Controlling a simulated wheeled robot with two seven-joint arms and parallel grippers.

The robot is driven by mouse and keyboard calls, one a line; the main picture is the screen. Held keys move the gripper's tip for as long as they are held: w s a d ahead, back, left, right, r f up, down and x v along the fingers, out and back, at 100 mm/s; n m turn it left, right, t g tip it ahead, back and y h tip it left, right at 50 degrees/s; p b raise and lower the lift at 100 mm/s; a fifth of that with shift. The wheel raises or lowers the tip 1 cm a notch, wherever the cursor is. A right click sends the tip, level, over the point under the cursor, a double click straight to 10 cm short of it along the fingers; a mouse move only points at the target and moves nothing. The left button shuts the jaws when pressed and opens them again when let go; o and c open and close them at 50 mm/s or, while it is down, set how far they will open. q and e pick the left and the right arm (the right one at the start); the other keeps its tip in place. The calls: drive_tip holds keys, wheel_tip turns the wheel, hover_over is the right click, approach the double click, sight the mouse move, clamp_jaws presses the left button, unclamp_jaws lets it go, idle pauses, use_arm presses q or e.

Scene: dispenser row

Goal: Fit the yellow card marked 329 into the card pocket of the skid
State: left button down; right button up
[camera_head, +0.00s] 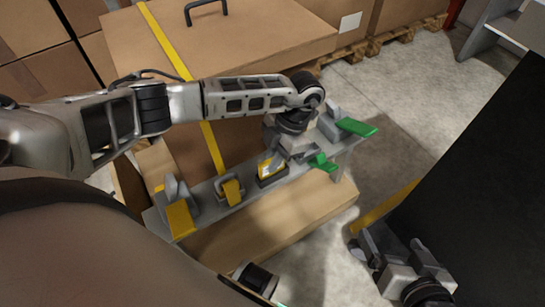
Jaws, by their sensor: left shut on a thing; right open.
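My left arm reaches in from the left, over a row of dispensers on a grey rail (208,208). My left gripper (270,164) is shut, its fingertips down at a yellow card (266,169) in a dark-edged holder, the third yellow item from the left. I cannot read any number on it. The gripper hides part of the card. Two more yellow pieces, one at the left end (180,218) and one beside it (232,192), sit in grey holders. My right gripper (394,254) is open and empty at lower right. I cannot make out the skid's card pocket.
Green-flapped dispensers (322,163) stand at the rail's right end. A large cardboard box (240,45) with a yellow strap and black handle stands behind. A lower box (280,225) lies under the rail. A black panel (480,170) fills the right. Bare floor (400,85) lies between.

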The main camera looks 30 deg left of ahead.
idle(0.4)
use_arm(q)
drive_tip(key=c, duration=1.4)
unclamp_jaws()
drive_tip(key=shift+r, duration=0.1)
drive_tip(key=p+v, duration=0.2)
drive_tip(key=v, duration=1.3)
drive_tip(key=shift+w+r, duration=0.2)
drive_tip(key=shift+r, duration=0.15)
drive_tip(key=shift+d, duration=0.15)
